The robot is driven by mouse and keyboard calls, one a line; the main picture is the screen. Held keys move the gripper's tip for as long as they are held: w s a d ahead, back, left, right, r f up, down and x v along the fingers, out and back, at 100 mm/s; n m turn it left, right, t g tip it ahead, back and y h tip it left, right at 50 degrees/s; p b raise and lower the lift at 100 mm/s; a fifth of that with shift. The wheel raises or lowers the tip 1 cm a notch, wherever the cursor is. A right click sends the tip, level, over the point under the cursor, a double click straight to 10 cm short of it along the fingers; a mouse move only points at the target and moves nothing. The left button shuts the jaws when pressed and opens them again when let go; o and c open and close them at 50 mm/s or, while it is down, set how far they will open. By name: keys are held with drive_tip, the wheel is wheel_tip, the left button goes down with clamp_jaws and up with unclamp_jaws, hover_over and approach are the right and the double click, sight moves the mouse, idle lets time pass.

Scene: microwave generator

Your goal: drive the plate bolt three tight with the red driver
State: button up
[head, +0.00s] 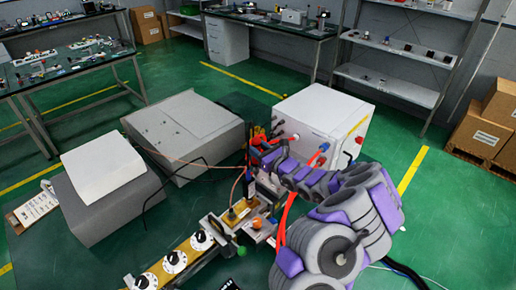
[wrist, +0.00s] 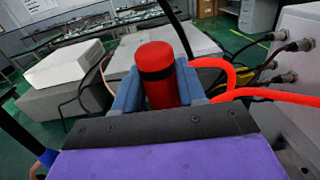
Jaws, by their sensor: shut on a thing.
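The red driver (wrist: 157,75), a red cylinder with a black band, stands up between the two blue-grey fingers of my gripper (wrist: 158,88) in the wrist view. My gripper is shut on it. In the head view my gripper (head: 257,152) is above the far end of a long brass-coloured assembly (head: 240,213), beside the white box. The driver's lower end and tip are hidden behind the gripper in the wrist view. Plate bolt three cannot be made out in either view, so I cannot tell whether the driver touches it.
A white box (head: 322,118) with cable connectors stands right of the gripper. Red-orange hoses (wrist: 270,97) run close by the fingers. Grey cases (head: 185,130) stand to the left, with thin cables crossing. White dials (head: 174,261) line the assembly's near end. Green floor is open at the right.

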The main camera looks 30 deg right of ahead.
drive_tip(key=shift+f+b, duration=0.45)
drive_tip(key=shift+f, duration=0.45)
idle(2.9)
